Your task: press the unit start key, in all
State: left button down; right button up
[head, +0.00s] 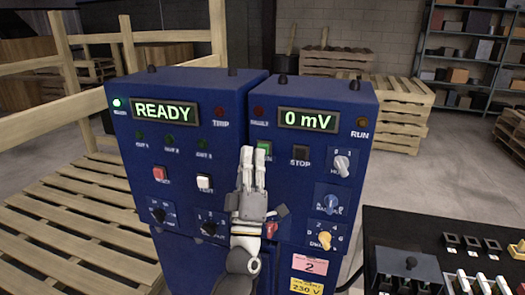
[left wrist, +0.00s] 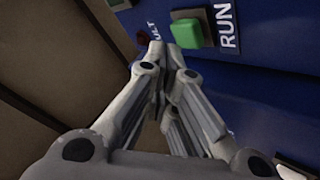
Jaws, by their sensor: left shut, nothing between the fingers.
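The green RUN key (head: 265,148) is on the right blue cabinet (head: 358,118), left of the black STOP key (head: 300,154). My left gripper (head: 253,155) is in front of the panel with its fingers together and empty; its tips partly cover the key in the head view. In the left wrist view the green key (left wrist: 187,33) shows clearly beside the word RUN, and the fingertips (left wrist: 165,48) are just left of and below it. I cannot tell whether they touch the panel. The right display (head: 308,120) reads 0 mV. My right gripper is not in view.
The left cabinet (head: 140,78) has a READY display (head: 164,111), a red key (head: 160,174), a white key (head: 205,182) and dark knobs. Knobs also line the right cabinet's right side. A black bench (head: 405,225) with switches stands at the lower right.

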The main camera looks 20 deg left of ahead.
pick_arm(q)
jog(key=shift+w, duration=0.35)
jog(key=shift+w+b, duration=0.35)
jog(key=shift+w, duration=0.15)
dwell(0.6)
jog(key=shift+s, duration=0.2)
jog(key=shift+s+p, duration=0.4)
jog(key=shift+s, duration=0.35)
jog(key=shift+s, duration=0.1)
jog(key=s+p, duration=0.1)
jog(key=s, duration=0.3)
jog(key=shift+s+p, duration=0.4)
dwell(0.4)
